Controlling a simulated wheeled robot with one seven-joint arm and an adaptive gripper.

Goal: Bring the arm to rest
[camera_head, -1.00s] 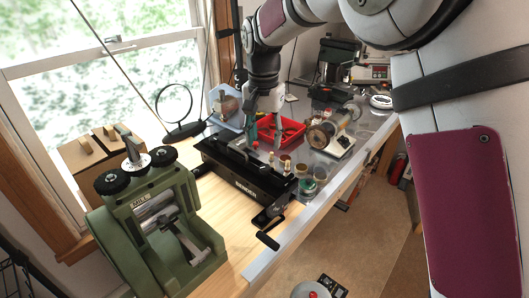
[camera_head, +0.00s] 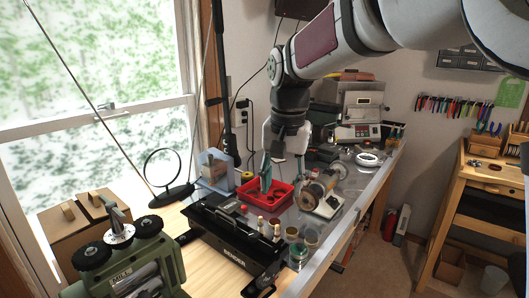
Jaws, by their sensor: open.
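My arm (camera_head: 320,48) reaches in from the upper right, and its dark wrist points down over the workbench. My gripper (camera_head: 284,150) hangs at the wrist's end above the back of the red tray (camera_head: 279,203). It is open and no object shows between its fingers. The fingertips are small in this view, and their exact height above the tray is hard to tell.
A second wooden bench (camera_head: 455,215) stands right. Open floor (camera_head: 392,262) lies between.

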